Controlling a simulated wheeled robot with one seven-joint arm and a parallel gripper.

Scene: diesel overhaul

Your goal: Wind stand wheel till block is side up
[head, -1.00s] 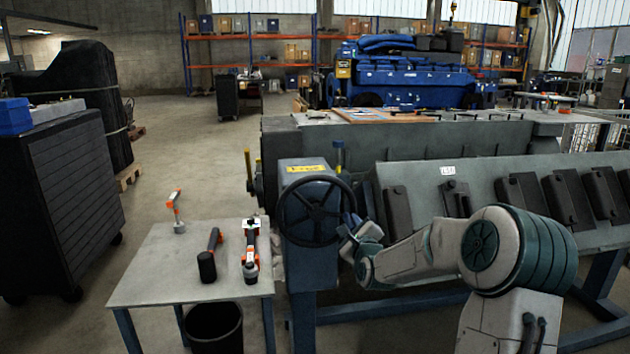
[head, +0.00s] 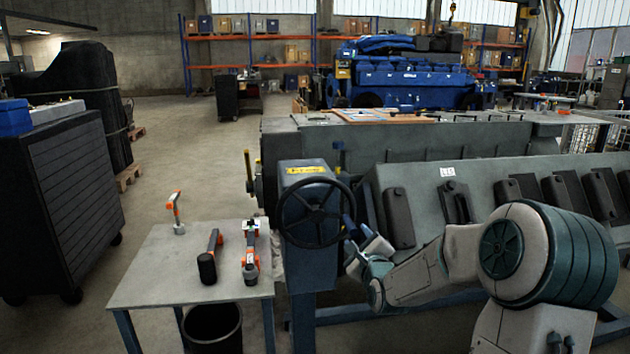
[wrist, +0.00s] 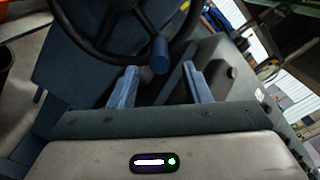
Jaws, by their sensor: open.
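The dark stand wheel (head: 315,211) is on the front of the grey stand post (head: 309,268). Its handle (wrist: 160,54) shows in the wrist view as a blue-grey knob on the rim. The long grey engine block (head: 425,180) lies behind and to the right, its face with dark covers sloping toward me. My gripper (wrist: 160,66) is open at the lower right of the wheel. Its two blue-grey fingers stand apart on either side of the handle's line, with the handle at about tip level. Contact cannot be told. In the head view the gripper is partly hidden and small.
A grey table (head: 150,265) with a hammer, a mallet and another orange-and-black tool stands left of the post. A black bin (head: 213,330) is under its front edge. A dark cabinet (head: 70,195) stands far left. The floor between cabinet and table is free.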

